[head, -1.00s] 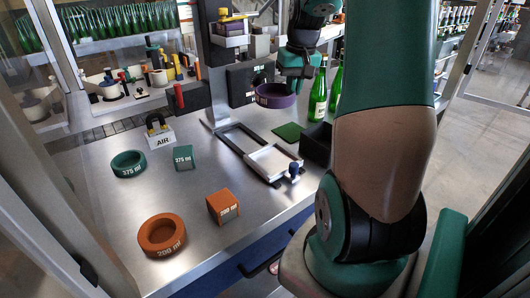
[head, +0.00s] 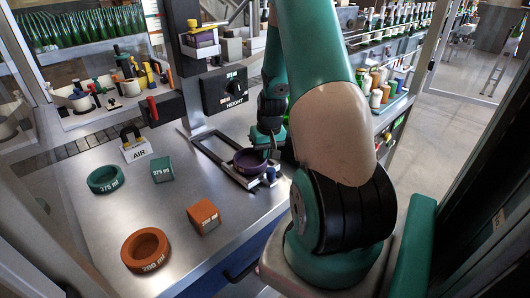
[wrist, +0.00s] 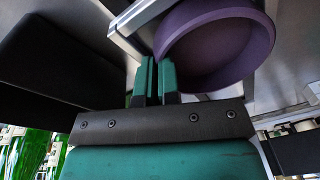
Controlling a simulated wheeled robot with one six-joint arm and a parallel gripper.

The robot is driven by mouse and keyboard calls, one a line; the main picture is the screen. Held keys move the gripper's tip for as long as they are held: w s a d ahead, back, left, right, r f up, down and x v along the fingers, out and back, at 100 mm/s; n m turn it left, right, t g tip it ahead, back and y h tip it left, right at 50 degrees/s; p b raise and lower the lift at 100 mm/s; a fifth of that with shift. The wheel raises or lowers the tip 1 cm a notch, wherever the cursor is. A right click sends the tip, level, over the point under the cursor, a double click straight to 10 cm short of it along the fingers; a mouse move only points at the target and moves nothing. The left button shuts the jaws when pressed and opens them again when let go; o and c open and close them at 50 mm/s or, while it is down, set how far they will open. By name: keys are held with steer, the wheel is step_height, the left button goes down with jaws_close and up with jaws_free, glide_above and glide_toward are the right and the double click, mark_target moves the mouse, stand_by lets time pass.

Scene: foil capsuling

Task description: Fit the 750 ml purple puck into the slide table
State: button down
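The purple puck (head: 250,162), an open round ring, is at the near end of the slide table (head: 207,152), over its sliding plate. I cannot tell whether it is seated there or just above. My gripper (head: 266,146) is at the puck's right-hand side. In the wrist view the two green fingers (wrist: 156,76) are close together, with the puck's wall (wrist: 190,25) between their tips. The puck's label does not show now. A blue knob (head: 271,174) sits at the slide table's near end.
A teal 375 ml ring (head: 105,179), a teal block (head: 162,169), an orange 200 ml ring (head: 145,249) and an orange block (head: 203,215) stand on the table to the left. A black HEIGHT box (head: 224,90) and the AIR holder (head: 135,150) stand behind.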

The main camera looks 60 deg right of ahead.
steer(key=shift+f, duration=0.25)
steer(key=shift+f, duration=0.2)
steer(key=c, duration=1.6)
jaws_free()
steer(key=shift+r, duration=0.1)
